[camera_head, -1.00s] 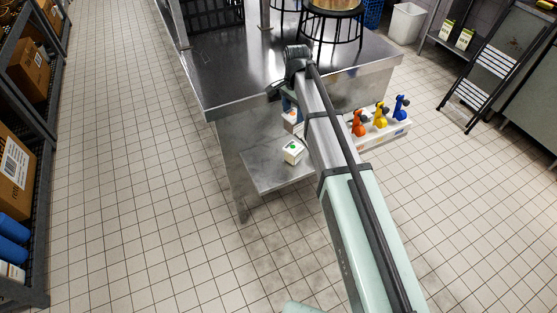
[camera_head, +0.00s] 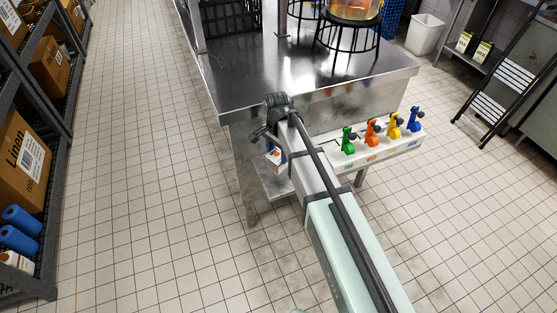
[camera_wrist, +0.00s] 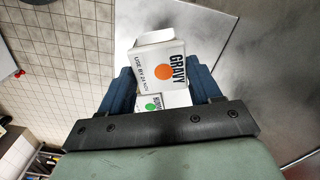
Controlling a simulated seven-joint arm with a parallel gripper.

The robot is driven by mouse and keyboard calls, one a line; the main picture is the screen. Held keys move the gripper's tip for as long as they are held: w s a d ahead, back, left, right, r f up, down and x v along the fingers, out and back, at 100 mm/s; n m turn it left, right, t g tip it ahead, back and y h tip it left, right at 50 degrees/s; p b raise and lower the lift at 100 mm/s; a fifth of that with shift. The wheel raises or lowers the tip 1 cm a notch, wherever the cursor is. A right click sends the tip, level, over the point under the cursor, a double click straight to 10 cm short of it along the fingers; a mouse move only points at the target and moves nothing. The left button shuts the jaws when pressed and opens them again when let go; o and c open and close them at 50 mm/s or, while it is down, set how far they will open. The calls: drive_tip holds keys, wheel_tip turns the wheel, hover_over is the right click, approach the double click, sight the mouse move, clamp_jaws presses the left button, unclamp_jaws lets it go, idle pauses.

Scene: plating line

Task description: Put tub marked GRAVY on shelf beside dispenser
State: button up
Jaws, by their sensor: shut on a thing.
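My gripper (camera_wrist: 161,76) is shut on a white tub (camera_wrist: 160,60) marked GRAVY, with an orange dot, held between two blue fingers in the wrist view. In the head view the tub (camera_head: 280,158) is a small white shape under my wrist at the near left end of the steel table, partly hidden by my arm. Another white tub (camera_wrist: 152,104) with a green dot shows in the wrist view, partly covered by the held tub and my gripper. A round glass dispenser (camera_head: 352,8) stands in a black wire stand on the table, cut off by the top edge.
The steel table (camera_head: 265,60) has a lower shelf (camera_head: 275,186), mostly hidden by my arm. A white rail (camera_head: 350,160) with green, orange, yellow and blue handles runs along its near side. A rack with boxes (camera_head: 15,160) stands left. Open tiled floor lies between.

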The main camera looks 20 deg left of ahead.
sight(278, 155)
drive_tip(key=shift+f, duration=2.2)
drive_tip(key=shift+f, duration=0.2)
drive_tip(key=o, duration=1.5)
drive_tip(key=shift+r, duration=0.15)
wheel_tip(278, 155, up, 12)
drive_tip(key=shift+r, duration=0.1)
